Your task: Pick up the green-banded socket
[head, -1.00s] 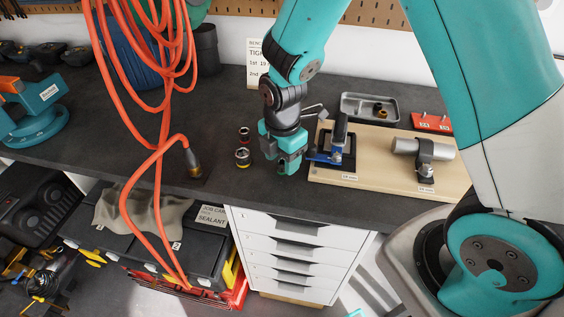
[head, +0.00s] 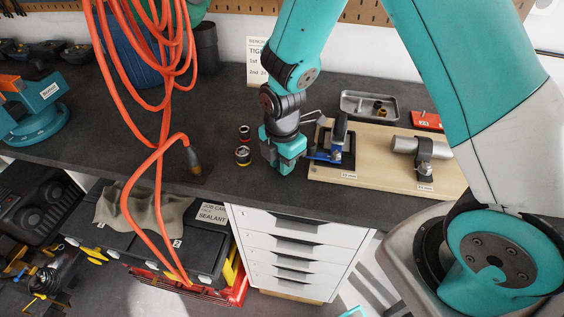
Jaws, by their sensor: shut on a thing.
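My gripper (head: 285,166) is in the head view, pointing down over the bench just left of the wooden board. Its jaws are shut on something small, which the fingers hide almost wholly. No green band shows clearly. No green-banded socket stands in the open; the held thing is taken to be it. A red-banded socket (head: 244,132) and a yellow-banded socket (head: 243,156) stand on the bench to the left of my gripper, apart from it.
The wooden board (head: 375,181) with a blue-and-black clamp (head: 340,145) is close on the right. A grey tray (head: 352,103) lies behind it. Orange cable loops (head: 166,110) hang at left. The dark bench (head: 225,190) is clear in front of the sockets.

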